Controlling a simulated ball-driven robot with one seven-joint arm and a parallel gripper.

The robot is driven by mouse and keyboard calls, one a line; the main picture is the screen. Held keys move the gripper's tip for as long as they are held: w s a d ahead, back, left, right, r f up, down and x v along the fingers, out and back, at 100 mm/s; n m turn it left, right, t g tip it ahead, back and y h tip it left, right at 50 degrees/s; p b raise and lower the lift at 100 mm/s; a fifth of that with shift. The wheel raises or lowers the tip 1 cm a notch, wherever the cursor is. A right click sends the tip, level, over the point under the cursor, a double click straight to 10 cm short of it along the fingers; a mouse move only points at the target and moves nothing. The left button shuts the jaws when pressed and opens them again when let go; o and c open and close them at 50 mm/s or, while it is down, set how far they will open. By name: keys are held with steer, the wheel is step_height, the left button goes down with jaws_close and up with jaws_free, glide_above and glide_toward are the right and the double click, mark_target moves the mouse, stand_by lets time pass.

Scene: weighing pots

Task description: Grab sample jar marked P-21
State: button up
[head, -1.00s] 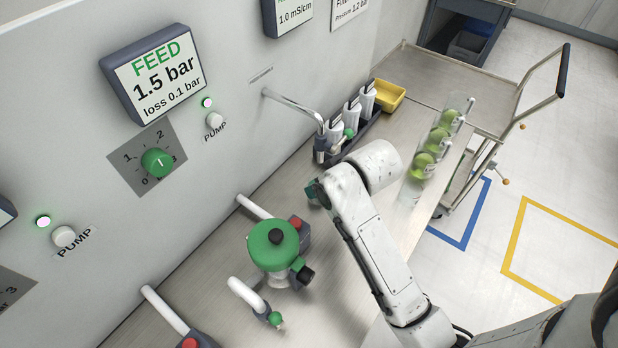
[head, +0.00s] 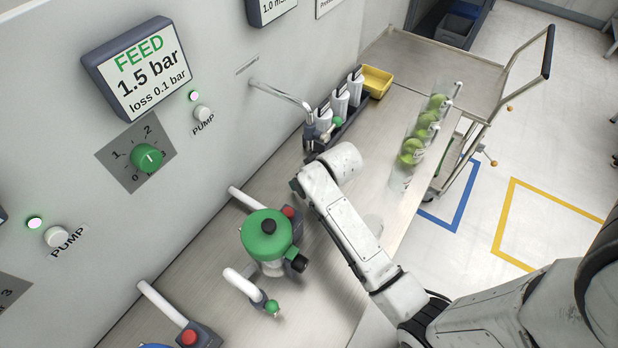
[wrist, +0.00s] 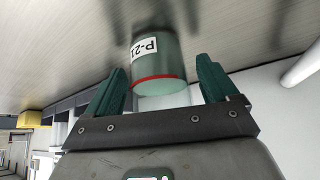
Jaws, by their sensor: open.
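The sample jar (wrist: 166,62) is a greenish clear cylinder with a red band near one end, seen in the wrist view. Its white label (wrist: 145,47) shows "P-2" and part of a further character at the jar's edge. My gripper (wrist: 163,72) has two green fingers standing apart, one on each side of the jar's near end. I cannot tell whether either finger touches it. In the head view my arm hides the gripper, and I cannot make out the jar there.
A green-topped vessel (head: 267,238) and a bent pipe with a green tap (head: 272,307) stand left of my arm. A yellow tray (head: 376,82) and a trolley (head: 455,70) are farther back.

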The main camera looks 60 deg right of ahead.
steer(key=shift+c, duration=0.4)
steer(key=c, duration=1.2)
steer(key=shift+o, duration=0.2)
